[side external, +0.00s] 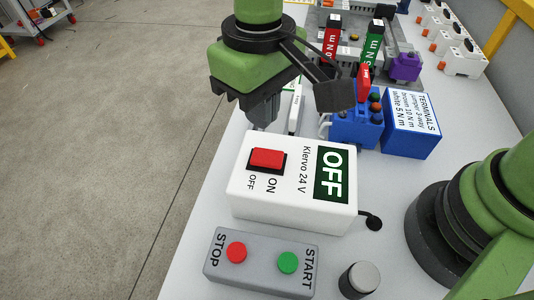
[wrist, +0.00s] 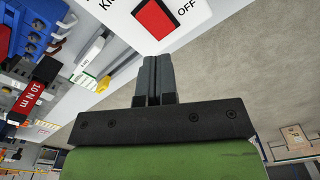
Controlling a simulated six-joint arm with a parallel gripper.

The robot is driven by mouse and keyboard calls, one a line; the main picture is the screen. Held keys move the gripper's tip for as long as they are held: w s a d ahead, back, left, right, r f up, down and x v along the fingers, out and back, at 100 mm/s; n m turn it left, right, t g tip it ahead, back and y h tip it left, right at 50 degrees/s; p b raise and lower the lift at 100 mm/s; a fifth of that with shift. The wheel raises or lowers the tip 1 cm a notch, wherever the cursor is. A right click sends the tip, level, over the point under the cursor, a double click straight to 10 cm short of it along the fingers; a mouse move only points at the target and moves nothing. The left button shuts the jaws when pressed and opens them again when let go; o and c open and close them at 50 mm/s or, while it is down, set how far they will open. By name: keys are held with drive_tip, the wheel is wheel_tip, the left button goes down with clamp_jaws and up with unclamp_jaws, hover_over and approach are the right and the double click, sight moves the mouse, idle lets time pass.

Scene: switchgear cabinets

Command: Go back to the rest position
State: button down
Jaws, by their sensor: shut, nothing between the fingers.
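My gripper (side external: 262,118) hangs over the table behind the white Klervo 24 V box (side external: 240,200), close to the box's far left edge in the side view. In the wrist view my gripper (wrist: 154,62) has its two grey fingers together with nothing between them. The box carries a red rocker switch (side external: 267,159) with ON and OFF marks and a dark green OFF display (side external: 331,175). The switch also shows in the wrist view (wrist: 156,19), just beyond the fingertips. I cannot tell the exact gap between the fingertips and the box.
A grey STOP/START box (side external: 262,262) and a grey-topped knob (side external: 360,278) stand in front. A blue terminals box (side external: 410,122), a blue terminal block (side external: 354,130), torque tools and a purple part (side external: 405,66) stand behind to the right. Open floor (side external: 110,130) lies left.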

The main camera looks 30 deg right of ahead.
drive_tip(key=d+r+m+t+y, duration=0.1)
drive_tip(key=d+r+m, duration=0.1)
drive_tip(key=d+r, duration=0.55)
drive_tip(key=s+d+r+m+t+y, duration=0.1)
drive_tip(key=s+d+r+m+t, duration=0.4)
drive_tip(key=s+d, duration=0.6)
drive_tip(key=shift+s+r+t, duration=0.55)
drive_tip(key=shift+r+t, duration=0.05)
drive_tip(key=shift+r, duration=0.35)
